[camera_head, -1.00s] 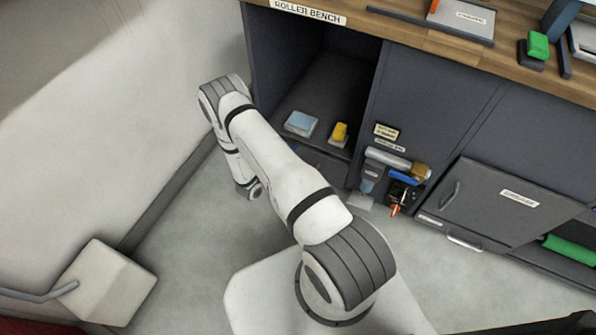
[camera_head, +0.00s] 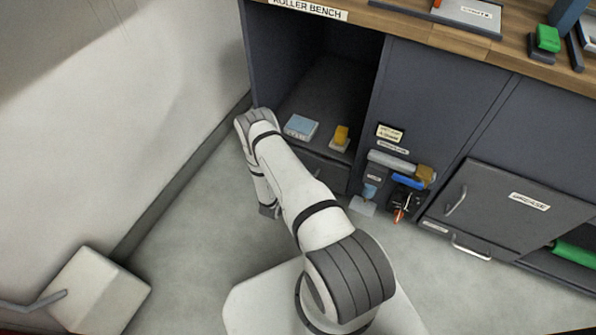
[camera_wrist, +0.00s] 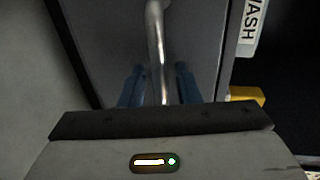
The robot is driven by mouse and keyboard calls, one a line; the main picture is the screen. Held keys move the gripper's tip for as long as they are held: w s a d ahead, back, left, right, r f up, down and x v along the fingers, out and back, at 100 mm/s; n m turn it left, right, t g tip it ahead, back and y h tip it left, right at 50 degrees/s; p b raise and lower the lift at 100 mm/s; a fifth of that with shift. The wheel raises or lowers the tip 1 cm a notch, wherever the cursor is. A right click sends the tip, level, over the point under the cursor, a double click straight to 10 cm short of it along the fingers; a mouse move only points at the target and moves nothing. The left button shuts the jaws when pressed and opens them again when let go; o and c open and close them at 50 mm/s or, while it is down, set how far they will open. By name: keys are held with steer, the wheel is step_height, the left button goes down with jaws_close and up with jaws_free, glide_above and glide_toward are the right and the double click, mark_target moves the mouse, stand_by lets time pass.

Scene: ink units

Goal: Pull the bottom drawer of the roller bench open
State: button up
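The roller bench (camera_head: 415,75) has a dark open compartment at its left end. Below that compartment is the bottom drawer's dark front (camera_head: 328,172), partly hidden by my arm; it looks shut. In the wrist view the drawer front (camera_wrist: 195,35) fills the middle, with a bare metal bar handle (camera_wrist: 157,45) running lengthwise. My gripper (camera_wrist: 158,85) has its two blue fingers apart, one on each side of the handle's near end. Gaps show between the fingers and the bar. In the head view my gripper (camera_head: 268,210) is low by the bench's left end, and the handle is hidden.
A blue item (camera_head: 301,127) and a yellow item (camera_head: 341,137) sit on the compartment shelf above the drawer. Tools hang right of it, including a silver cylinder (camera_head: 392,160). A wall stands close on the left, with a pale box (camera_head: 95,290) on the floor. Floor before the bench is clear.

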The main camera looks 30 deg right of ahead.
steer(key=shift+w, duration=0.1)
jaws_close()
stand_by(0.4)
